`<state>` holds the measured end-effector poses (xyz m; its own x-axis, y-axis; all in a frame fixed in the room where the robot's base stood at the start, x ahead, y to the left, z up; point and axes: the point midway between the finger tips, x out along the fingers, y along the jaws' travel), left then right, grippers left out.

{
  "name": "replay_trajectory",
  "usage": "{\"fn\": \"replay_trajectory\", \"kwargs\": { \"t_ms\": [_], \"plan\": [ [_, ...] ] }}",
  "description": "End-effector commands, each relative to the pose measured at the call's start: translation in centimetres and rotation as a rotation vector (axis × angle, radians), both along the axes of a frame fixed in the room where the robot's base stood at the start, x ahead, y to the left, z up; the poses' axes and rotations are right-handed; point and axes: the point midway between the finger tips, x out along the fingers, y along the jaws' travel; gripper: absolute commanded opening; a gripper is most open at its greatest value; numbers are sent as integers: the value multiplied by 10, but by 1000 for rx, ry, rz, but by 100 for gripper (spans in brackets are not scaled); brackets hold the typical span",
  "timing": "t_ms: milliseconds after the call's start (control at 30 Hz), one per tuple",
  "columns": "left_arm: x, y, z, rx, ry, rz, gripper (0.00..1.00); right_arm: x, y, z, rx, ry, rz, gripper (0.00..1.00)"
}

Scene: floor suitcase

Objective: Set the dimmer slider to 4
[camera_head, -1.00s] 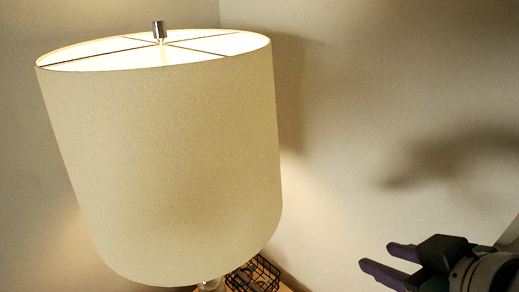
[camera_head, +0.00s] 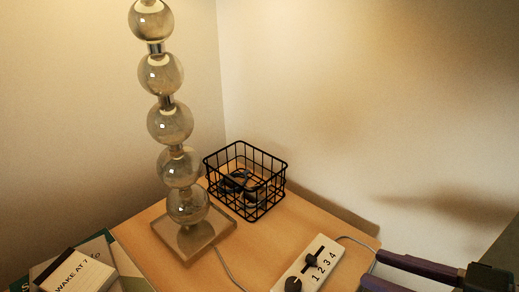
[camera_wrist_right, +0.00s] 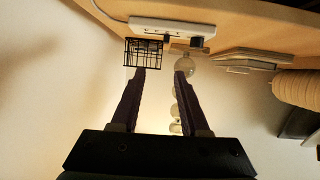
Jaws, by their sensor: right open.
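The dimmer is a white box (camera_head: 303,274) marked 1 to 4, on the wooden tabletop at the lower middle of the head view. Its black slider handle (camera_head: 313,259) sits roughly beside the 3. A round dark knob (camera_head: 293,285) is at its near end. In the wrist view the white box (camera_wrist_right: 160,26) shows at the top, beyond the fingertips. My right gripper (camera_head: 374,268) is open and empty, to the right of the dimmer and apart from it. It also shows in the wrist view (camera_wrist_right: 160,72). My left gripper is not in view.
A lamp column of glass balls (camera_head: 170,123) stands on a square base left of the dimmer. A black wire basket (camera_head: 262,198) with dark items is behind it. A "WAKE AT 7" box (camera_head: 78,274) is at the lower left. Cords run near the dimmer. A wall stands behind.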

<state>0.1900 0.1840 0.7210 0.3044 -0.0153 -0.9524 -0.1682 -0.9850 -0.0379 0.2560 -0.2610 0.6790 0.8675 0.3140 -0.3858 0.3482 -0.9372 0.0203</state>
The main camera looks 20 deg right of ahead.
Motion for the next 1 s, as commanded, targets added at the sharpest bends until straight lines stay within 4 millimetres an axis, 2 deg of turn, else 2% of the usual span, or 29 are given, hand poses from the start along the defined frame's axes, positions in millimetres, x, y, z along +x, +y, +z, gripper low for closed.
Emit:
{"fn": "replay_trajectory", "kwargs": {
  "t_ms": [33, 233, 700, 1000],
  "plan": [
    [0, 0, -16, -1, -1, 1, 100, -3, 0, -17, 5, 2, 16, 45],
    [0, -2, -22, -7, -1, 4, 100, 0, 5, -25, 21, 3, 39, 45],
    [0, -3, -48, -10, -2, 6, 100, 68, 33, -54, 20, 2, 37, 45],
    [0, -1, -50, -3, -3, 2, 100, 79, 38, -58, 21, 4, 37, 45]
  ]
}}
